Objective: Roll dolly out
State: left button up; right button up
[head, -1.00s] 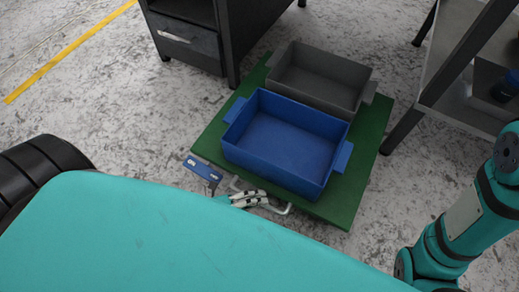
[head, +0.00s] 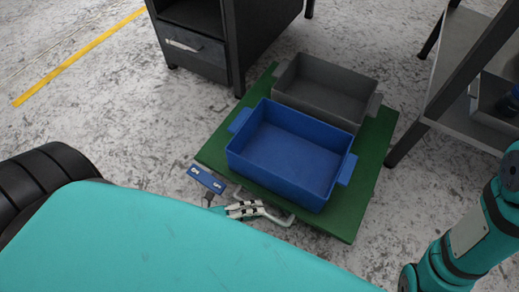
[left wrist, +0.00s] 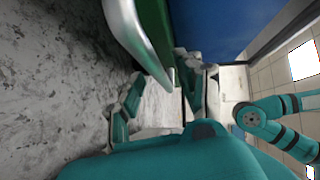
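The dolly is a green platform (head: 372,165) with a pale curved handle (head: 279,218) at its near edge. It carries a blue bin (head: 285,165) in front and a grey bin (head: 325,88) behind. My left gripper (head: 258,208) is at the handle. In the left wrist view, the fingers (left wrist: 158,72) stand apart with the handle bar (left wrist: 143,38) reaching between their tips; they look open, and firm contact cannot be made out. My right arm shows at the right edge of the head view; its gripper is not visible.
A dark cabinet (head: 208,50) stands close behind the dolly at the left. A metal table (head: 465,105) with dark legs stands at the right. A small blue piece (head: 207,179) sits by the dolly's near left corner. Floor (head: 110,110) to the left is clear.

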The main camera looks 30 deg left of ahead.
pick_arm(q)
jog(key=v, duration=1)
jog(key=shift+s, duration=0.15)
